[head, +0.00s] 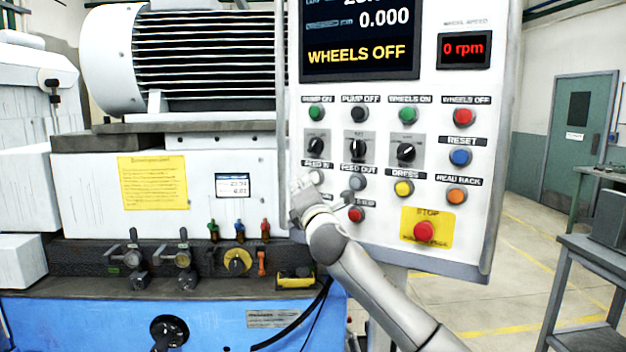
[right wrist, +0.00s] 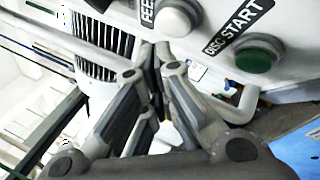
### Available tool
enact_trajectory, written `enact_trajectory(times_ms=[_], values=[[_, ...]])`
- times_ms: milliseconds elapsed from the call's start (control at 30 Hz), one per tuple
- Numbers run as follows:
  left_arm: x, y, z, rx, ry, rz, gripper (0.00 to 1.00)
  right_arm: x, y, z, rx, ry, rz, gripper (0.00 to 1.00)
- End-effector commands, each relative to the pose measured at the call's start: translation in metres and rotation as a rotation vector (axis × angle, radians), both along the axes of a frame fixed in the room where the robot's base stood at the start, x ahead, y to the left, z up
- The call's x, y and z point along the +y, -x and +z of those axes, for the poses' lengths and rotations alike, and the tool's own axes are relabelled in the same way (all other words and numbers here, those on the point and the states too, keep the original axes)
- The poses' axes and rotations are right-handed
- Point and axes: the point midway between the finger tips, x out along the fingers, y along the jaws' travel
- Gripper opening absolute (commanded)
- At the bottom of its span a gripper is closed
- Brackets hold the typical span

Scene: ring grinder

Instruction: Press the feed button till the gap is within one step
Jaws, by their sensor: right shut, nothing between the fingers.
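The control panel (head: 470,240) carries the pale feed-in button (head: 316,177) and, to its right, the pale feed-out button (head: 357,182). My right gripper (head: 300,190) is shut and empty, just below and left of the feed-in button. In the right wrist view, my fingertips (right wrist: 155,50) are close to a white button (right wrist: 180,17) beside a partly cut-off "FEE…" label. I cannot tell whether they touch it. The panel screen (head: 360,40) reads 0.000 and "WHEELS OFF"; its upper lines are cut off or too small to read. My left gripper is not in view.
A green disc-start button (right wrist: 260,52) is near the fingers in the right wrist view. A red button (head: 355,214) and the stop button (head: 424,231) sit lower on the panel. The wheel-speed display (head: 463,49) reads 0 rpm. A small readout (head: 232,185) is on the machine.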

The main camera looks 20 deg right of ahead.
Motion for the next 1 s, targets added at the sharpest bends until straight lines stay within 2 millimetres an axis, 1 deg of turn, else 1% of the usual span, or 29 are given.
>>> enact_trajectory(times_ms=[333, 600, 1000], values=[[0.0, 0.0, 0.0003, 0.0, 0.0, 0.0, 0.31, -0.0001, -0.0002, 0.0001, 0.0, 0.0, 0.0, 0.0], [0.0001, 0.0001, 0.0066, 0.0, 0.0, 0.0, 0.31, -0.0061, -0.005, 0.0013, 0.001, 0.001, -0.001, 0.0], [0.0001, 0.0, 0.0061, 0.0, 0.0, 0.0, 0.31, -0.0067, -0.0055, 0.0003, 0.0, 0.0, 0.0, 0.0]])
